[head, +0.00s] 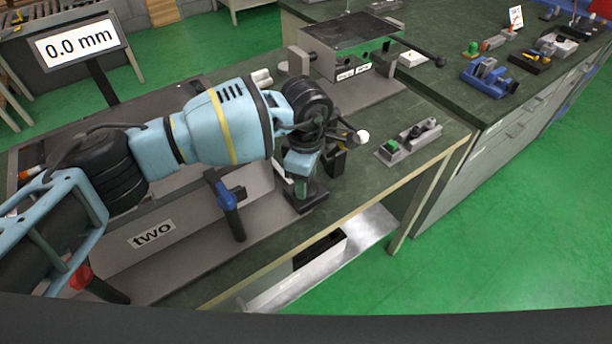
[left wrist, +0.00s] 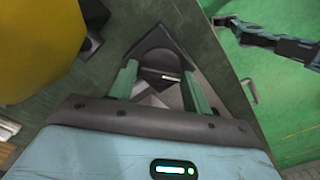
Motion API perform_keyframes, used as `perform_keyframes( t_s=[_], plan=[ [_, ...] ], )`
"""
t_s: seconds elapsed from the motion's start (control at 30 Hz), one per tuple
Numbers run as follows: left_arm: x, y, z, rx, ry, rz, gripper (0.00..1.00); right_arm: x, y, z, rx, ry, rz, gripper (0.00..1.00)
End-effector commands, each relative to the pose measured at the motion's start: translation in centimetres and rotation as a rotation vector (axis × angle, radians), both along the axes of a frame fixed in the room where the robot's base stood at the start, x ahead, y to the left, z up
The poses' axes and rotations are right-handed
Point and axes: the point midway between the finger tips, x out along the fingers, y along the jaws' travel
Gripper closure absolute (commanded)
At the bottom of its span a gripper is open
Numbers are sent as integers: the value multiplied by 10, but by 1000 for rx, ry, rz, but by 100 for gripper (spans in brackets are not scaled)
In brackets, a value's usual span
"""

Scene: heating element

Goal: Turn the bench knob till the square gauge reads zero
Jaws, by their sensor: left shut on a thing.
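My left gripper (head: 302,170) reaches down to the right end of the grey machine on the bench. In the left wrist view its two green-grey fingers (left wrist: 159,74) stand on either side of a dark round knob (left wrist: 160,58) with a short white mark. The gripper is shut on this knob. In the head view the knob is hidden by the gripper and arm. A display (head: 80,44) on a post at the upper left reads 0.0 mm. I cannot tell whether it is the square gauge.
A blue-handled lever (head: 228,198) stands in front of the machine labelled "two" (head: 152,234). A grey block with a green button (head: 393,146) lies right of the gripper. Behind is a dark-topped box (head: 350,42). A green workbench (head: 420,75) holds small tools.

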Motion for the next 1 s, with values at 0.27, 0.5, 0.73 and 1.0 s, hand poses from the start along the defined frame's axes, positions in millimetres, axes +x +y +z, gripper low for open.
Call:
perform_keyframes(
  t_s=[0.27,0.5,0.73,1.0],
  plan=[
    [0,0,0,-1,0,-3,37,-1,1,-1,2,3,-4,100],
    [0,0,0,0,-1,-3,29,-1,2,-1,7,4,-9,100],
    [1,0,10,0,-3,-3,29,-1,2,-1,8,5,-10,100],
    [1,0,52,-1,-3,-4,29,-3,2,-4,7,10,-9,100]
  ],
)
